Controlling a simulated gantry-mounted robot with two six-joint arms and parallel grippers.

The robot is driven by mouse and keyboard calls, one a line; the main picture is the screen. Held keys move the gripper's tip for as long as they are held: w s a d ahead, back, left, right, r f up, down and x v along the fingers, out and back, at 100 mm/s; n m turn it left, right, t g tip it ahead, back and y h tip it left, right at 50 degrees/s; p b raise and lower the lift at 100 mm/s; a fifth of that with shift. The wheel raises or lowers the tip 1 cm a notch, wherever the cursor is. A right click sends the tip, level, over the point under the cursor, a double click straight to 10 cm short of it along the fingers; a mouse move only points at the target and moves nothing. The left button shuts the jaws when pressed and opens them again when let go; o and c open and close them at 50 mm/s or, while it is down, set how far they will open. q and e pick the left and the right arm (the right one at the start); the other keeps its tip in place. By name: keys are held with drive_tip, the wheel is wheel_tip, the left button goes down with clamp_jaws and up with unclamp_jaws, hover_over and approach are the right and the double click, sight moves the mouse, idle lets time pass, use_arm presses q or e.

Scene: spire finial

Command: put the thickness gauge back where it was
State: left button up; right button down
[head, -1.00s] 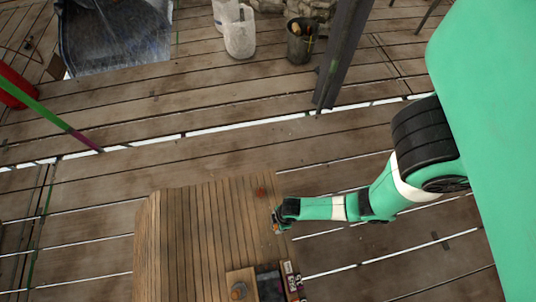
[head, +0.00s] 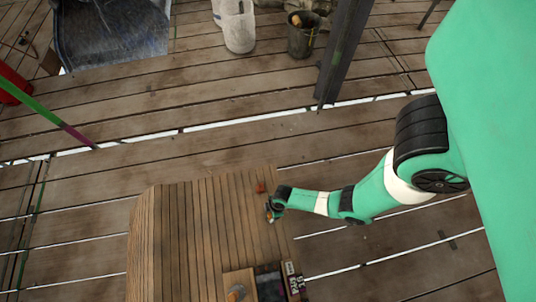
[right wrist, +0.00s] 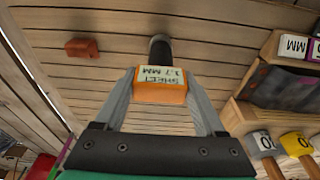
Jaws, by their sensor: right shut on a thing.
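The thickness gauge (right wrist: 160,85) is an orange block with a pale label reading "SHEET 1.7 MM", upside down in the right wrist view. My right gripper (right wrist: 161,92) is shut on it, one finger on each side. In the head view my right gripper (head: 269,214) is over the right part of the wooden table (head: 170,235), with a small orange bit showing at its tip. A dark cylinder (right wrist: 160,48) shows just beyond the gauge; I cannot tell whether it is part of it. My left gripper is not in view.
A small red-orange block (right wrist: 82,47) lies on the slats, left of the gauge; it also shows in the head view (head: 260,188). A wooden tray (right wrist: 238,112) with labelled pieces and a dark panel (right wrist: 285,86) is at the right. The table's left part is clear.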

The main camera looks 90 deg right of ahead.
drive_tip(key=shift+f, duration=0.25)
unclamp_jaws()
drive_tip(key=shift+r, duration=0.1)
wheel_tip(320, 180, up, 12)
drive_tip(key=s+p, duration=0.2)
drive_tip(key=p, duration=0.8)
drive_tip(key=shift+d, duration=0.25)
drive_tip(key=shift+s, duration=0.1)
